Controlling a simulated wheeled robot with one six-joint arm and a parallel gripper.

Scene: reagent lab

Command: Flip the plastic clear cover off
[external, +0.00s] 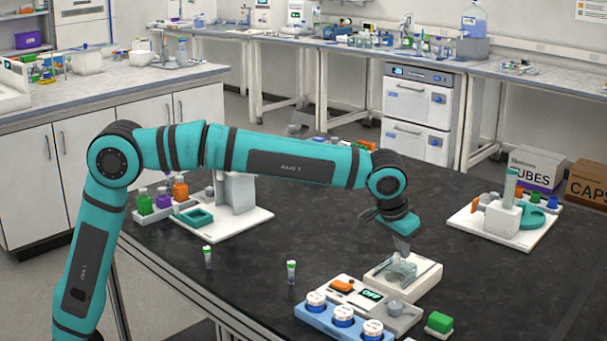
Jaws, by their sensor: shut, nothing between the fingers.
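The clear plastic cover (403,271) appears as a small see-through block on a white tray-like base (431,276) at the right front of the dark table. My gripper (401,257) points down from above, with its tips at or just over the top of the cover. Its fingers are shut with nothing between them. Whether the tips touch the cover cannot be told from this view. The cover looks down on the base, and its edges and any hinge are too small to make out.
A blue rack (323,319) holds white-capped jars in front. A green block (439,322) lies right. Another white station (503,219) is behind.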

